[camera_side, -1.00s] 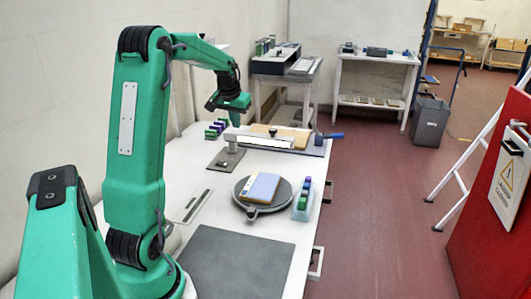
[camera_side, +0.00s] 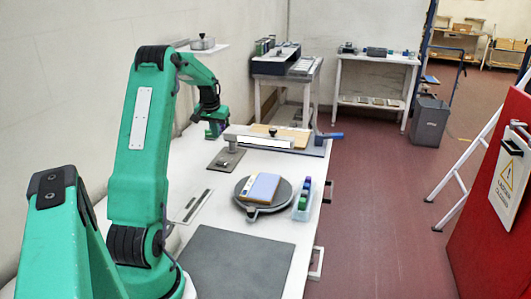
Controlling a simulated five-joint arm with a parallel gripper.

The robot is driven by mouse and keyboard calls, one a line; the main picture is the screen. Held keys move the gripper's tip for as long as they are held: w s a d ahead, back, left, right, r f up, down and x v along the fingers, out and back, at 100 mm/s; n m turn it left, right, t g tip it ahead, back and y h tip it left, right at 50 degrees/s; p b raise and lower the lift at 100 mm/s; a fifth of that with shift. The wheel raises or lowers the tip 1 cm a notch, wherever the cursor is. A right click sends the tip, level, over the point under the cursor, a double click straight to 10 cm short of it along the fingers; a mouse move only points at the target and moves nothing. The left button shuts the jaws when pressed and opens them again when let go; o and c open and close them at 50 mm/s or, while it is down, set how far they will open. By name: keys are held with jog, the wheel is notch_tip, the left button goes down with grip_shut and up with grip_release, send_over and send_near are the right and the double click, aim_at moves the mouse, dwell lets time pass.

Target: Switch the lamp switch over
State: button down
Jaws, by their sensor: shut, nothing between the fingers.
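A lamp with a white bar (camera_side: 266,143) stands on a short post above a grey base plate (camera_side: 234,156) on the white bench. A small dark and pale part on that plate looks like the lamp switch (camera_side: 222,163); it is too small to tell which way it is set. My gripper (camera_side: 214,135) is shut and empty, pointing down just behind and left of the plate, apart from the switch. It hides most of the small coloured items behind it.
The dark mat (camera_side: 235,262) in front is clear.

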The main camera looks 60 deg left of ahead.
send_over(220, 162)
jog(key=f, duration=1)
jog(key=shift+s+d+f, duration=0.2)
jog(key=shift+d, duration=0.15)
jog(key=shift+s+f, duration=0.1)
jog(key=shift+f, duration=0.75)
jog(key=shift+a, duration=0.1)
